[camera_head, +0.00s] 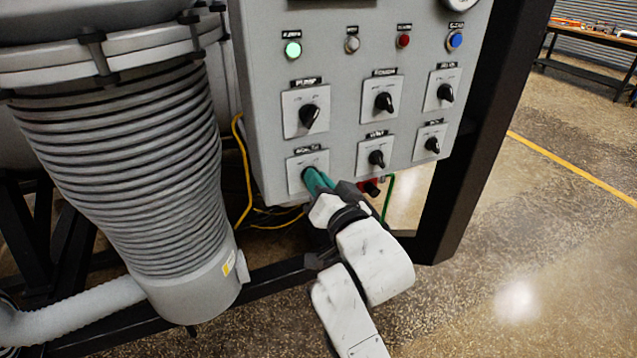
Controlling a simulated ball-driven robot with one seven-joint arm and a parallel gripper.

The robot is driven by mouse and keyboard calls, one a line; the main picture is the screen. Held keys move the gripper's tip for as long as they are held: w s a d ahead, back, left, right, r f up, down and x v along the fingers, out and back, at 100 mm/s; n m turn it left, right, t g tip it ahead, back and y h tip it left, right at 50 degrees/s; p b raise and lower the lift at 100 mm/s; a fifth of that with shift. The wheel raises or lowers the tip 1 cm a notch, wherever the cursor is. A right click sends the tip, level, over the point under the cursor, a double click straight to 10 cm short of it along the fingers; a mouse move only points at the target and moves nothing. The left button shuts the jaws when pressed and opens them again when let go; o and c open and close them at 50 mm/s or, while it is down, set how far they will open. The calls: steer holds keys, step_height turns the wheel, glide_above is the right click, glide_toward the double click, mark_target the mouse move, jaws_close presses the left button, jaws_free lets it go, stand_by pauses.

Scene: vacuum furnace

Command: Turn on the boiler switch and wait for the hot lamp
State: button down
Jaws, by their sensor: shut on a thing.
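The boiler switch (295,178) is the lower-left rotary knob on the grey control panel (270,100); its label is blurred. My gripper (311,178) reaches it from below right, its teal fingers shut on the knob. The fingers hide most of the knob, so I cannot tell which way it points. A row of lamps runs along the panel's top: a green lamp (292,49) glows brightly, a pale lamp (352,44) and a dark red lamp (403,40) look unlit, and a blue lamp (455,40) shows at the right. I cannot read which is the hot lamp.
Several other black knobs, including the pump knob (309,115), sit close by on the panel. A ribbed grey cylinder (130,170) stands at left. A yellow cable (245,170) hangs beside the panel. A black frame post (470,160) is at right, with open floor beyond.

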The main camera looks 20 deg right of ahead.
steer(key=shift+f, duration=0.1)
steer(key=c, duration=1.2)
jaws_free()
steer(key=s+b, duration=0.1)
steer(key=s, duration=0.9)
steer(key=shift+s, duration=0.4)
steer(key=s+d+f+n+g+h+p, duration=0.1)
steer(key=s+d+f+g, duration=0.25)
steer(key=f, duration=0.45)
steer(key=s+d+f+n+g+p, duration=0.15)
steer(key=s+f+g, duration=0.25)
steer(key=f, duration=0.4)
steer(key=s+f+n+g, duration=0.1)
steer(key=s+f+g, duration=0.2)
steer(key=s, duration=0.3)
steer(key=s+d+f+n+g, duration=0.1)
steer(key=s+f+g, duration=0.2)
steer(key=s, duration=0.4)
steer(key=s+d+f+n+g, duration=0.1)
steer(key=s+f+g, duration=0.2)
steer(key=s+f, duration=0.2)
steer(key=shift+s+d+f+g+y, duration=0.1)
steer(key=shift+s+f+g+y, duration=0.1)
steer(key=shift+s, duration=0.25)
steer(key=shift+s+f+g+y, duration=0.1)
steer(key=shift+s+f+y, duration=0.1)
steer(key=shift+s, duration=0.25)
